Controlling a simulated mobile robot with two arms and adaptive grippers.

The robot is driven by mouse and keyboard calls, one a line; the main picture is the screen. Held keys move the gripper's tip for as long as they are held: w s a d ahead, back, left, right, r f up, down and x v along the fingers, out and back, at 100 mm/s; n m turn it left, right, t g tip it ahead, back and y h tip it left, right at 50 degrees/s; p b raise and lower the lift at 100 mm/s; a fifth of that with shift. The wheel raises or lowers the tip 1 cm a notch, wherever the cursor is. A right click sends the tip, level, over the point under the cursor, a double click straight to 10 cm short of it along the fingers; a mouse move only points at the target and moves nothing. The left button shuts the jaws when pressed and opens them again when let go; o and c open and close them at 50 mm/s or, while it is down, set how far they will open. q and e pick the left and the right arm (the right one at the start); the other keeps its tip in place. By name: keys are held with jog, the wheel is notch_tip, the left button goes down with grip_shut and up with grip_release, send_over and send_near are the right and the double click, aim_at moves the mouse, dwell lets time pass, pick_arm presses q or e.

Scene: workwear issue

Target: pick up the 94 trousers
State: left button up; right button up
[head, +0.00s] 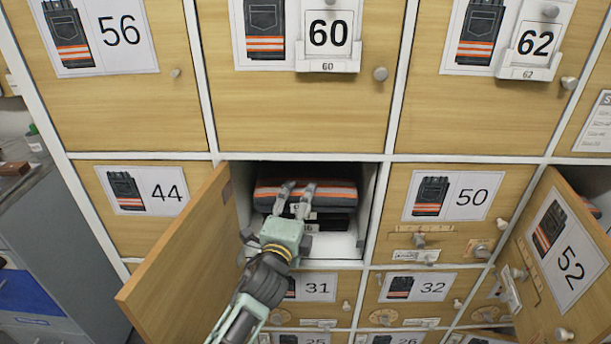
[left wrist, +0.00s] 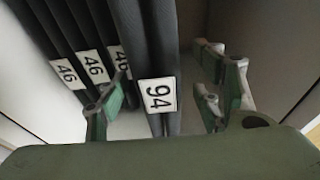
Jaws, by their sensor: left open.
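The 94 trousers (left wrist: 157,94) are dark and folded, with a white label reading 94, in the left wrist view. They lie against a stack of dark trousers with 46 labels (left wrist: 95,66). In the head view folded dark trousers with orange and grey stripes (head: 335,194) lie in the open compartment between doors 44 and 50; their labels are hidden or too small to read. My left gripper (head: 295,195) reaches into that compartment. In the left wrist view its fingers (left wrist: 160,98) are open, one on each side of the 94 trousers, and not closed on them. My right gripper is not in view.
The compartment's wooden door (head: 180,270) stands open at the left, beside my left arm. Door 52 (head: 560,255) stands open at the right. Closed doors with knobs surround the compartment. A grey cabinet (head: 60,235) stands at the far left.

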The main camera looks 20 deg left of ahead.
aim_at(306, 176)
pick_arm(q)
jog(key=w, duration=0.3)
jog(key=shift+w+d+f, duration=0.1)
jog(key=shift+c, duration=0.5)
grip_shut()
